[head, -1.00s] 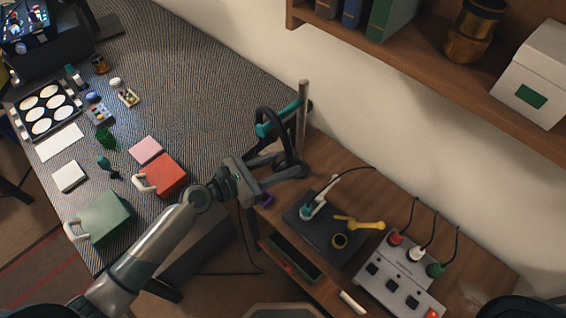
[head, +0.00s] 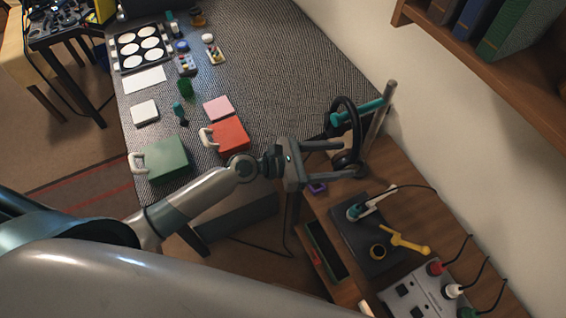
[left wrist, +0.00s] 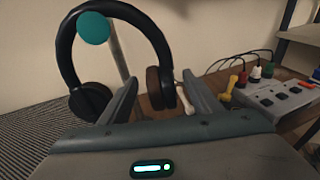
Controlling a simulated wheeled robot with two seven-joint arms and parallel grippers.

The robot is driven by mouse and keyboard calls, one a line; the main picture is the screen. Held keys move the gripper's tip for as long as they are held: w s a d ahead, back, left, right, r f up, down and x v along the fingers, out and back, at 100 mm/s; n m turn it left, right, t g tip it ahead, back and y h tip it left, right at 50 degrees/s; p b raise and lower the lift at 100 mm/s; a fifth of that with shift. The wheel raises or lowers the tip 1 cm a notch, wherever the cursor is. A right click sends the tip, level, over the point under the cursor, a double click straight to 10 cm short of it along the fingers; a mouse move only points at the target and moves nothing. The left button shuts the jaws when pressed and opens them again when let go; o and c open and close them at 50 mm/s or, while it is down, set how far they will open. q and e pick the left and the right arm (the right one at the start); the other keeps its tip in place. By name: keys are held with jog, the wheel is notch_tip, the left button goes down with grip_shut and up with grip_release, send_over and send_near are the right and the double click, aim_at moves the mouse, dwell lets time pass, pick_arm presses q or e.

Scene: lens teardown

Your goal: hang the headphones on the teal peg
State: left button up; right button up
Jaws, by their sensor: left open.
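The black headphones (head: 338,108) hang at the teal peg (head: 372,107), which sticks out from a grey post. In the left wrist view the headphones (left wrist: 66,48) hang upright, and the round end of the peg (left wrist: 93,28) shows inside the loop, just under the top of the band. Contact between band and peg cannot be made out. My left gripper (head: 340,161) is open at the lower part of the headphones. In the left wrist view, the brown-padded ear cup (left wrist: 160,88) shows between the fingers of the gripper (left wrist: 160,78); the other cup is outside, left.
The post (head: 377,130) stands at the wooden desk's back edge by the wall. A dark pad (head: 372,235) with a teal-and-white tool and yellow piece lies nearby. A grey socket box (head: 425,292) is at lower right. Red (head: 229,138) and green (head: 165,160) boxes stand on the mat.

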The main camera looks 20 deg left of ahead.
pick_arm(q)
jog(key=b+v, duration=0.4)
jog(key=v, duration=1)
jog(key=shift+a, duration=0.3)
jog(key=shift+s, duration=0.15)
